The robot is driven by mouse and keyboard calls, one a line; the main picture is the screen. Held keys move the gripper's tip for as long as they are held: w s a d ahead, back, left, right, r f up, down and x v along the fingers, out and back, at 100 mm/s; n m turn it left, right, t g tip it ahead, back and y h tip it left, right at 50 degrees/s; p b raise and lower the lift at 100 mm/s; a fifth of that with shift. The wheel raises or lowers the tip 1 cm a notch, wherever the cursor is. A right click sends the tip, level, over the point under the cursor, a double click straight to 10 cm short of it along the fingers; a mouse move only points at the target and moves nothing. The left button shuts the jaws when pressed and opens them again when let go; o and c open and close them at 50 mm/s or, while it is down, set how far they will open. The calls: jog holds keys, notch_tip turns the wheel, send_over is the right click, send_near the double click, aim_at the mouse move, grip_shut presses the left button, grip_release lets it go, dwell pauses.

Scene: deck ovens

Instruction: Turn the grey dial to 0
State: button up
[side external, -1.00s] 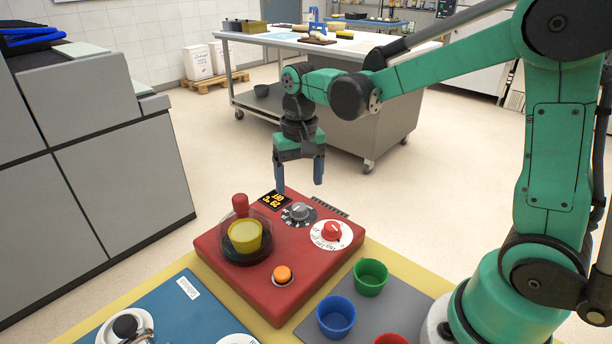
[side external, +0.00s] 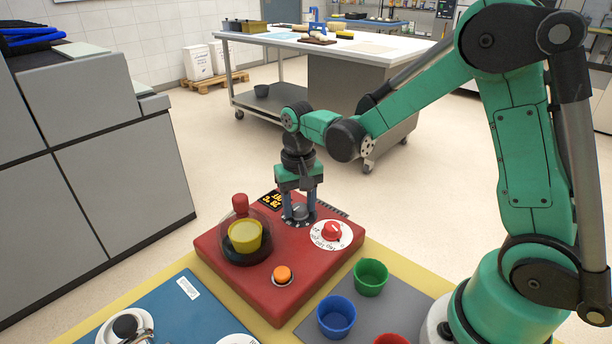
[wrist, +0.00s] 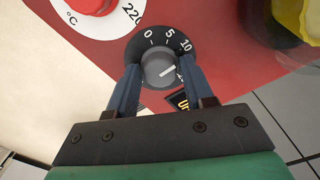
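The grey dial (side external: 300,212) sits on the red control box (side external: 220,240), on a black scale plate. In the wrist view the grey dial (wrist: 158,70) has a white mark pointing right, past the 10; the 0 is at the upper left of the scale, with 5 between. The number below 10 is partly hidden by a finger. My gripper (side external: 299,218) points straight down over the dial. Its two fingers (wrist: 159,69) stand on opposite sides of the dial and appear closed against it.
A red dial (side external: 332,232) on a white scale is close beside. Blue (side external: 336,316) and green (side external: 370,276) cups stand in front.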

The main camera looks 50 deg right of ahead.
grip_shut()
jog(key=shift+n, duration=0.3)
jog(key=n, duration=0.3)
jog(key=shift+n, duration=0.3)
jog(key=n, duration=0.3)
jog(key=shift+n, duration=0.3)
jog(key=n, duration=0.6)
jog(key=shift+n, duration=0.4)
jog(key=o, duration=0.5)
grip_release()
